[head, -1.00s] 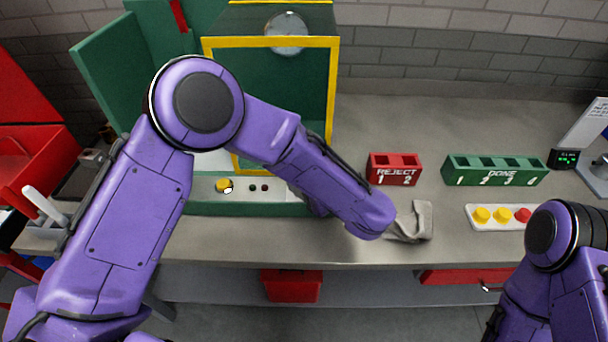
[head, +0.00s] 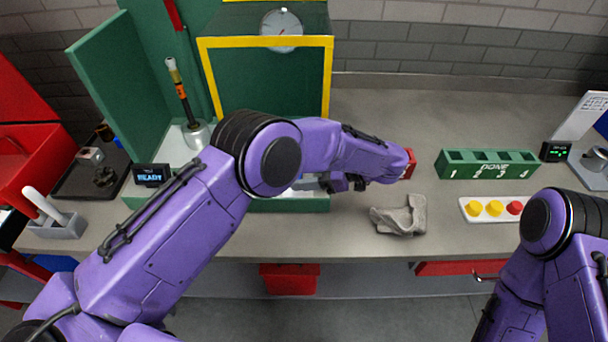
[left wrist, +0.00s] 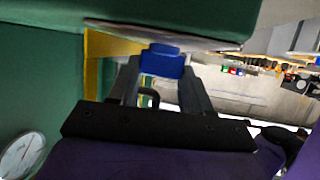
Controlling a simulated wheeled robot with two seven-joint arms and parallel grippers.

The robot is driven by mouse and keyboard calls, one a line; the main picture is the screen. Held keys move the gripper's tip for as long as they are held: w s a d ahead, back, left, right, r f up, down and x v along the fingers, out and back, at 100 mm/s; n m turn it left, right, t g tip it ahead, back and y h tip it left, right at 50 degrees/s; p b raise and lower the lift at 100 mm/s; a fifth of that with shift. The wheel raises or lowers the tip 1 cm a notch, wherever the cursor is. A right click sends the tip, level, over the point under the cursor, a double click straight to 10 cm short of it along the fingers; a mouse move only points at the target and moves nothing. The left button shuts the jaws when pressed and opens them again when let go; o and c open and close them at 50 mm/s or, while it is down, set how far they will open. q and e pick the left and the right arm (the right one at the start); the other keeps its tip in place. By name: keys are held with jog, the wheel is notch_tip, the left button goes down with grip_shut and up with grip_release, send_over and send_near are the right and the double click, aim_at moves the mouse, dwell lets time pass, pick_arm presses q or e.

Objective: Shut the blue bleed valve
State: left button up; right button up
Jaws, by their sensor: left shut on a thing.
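The blue bleed valve handle (left wrist: 162,62) shows in the left wrist view between my left gripper's fingertips (left wrist: 160,72), close under the edge of a green panel. My left gripper is shut on it. In the head view my left gripper (head: 312,183) points left, low at the right front of the green machine (head: 265,85) with the yellow frame. The valve is hidden there by my arm, and I cannot tell how far it is turned. My right arm is at the lower right of the head view; its gripper is not in view.
A grey cloth (head: 402,216) lies on the bench (head: 360,245), right of my left gripper. The red reject rack (head: 410,163) is mostly behind my left arm. The green done rack (head: 487,164) and button panel (head: 495,208) stand right. A lit display (head: 151,175) reads READY.

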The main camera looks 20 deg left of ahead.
pick_arm(q)
jog(key=shift+w, duration=0.1)
dwell(0.4)
jog(key=o, duration=1.1)
jog(key=shift+c, duration=0.2)
jog(key=shift+r, duration=0.1)
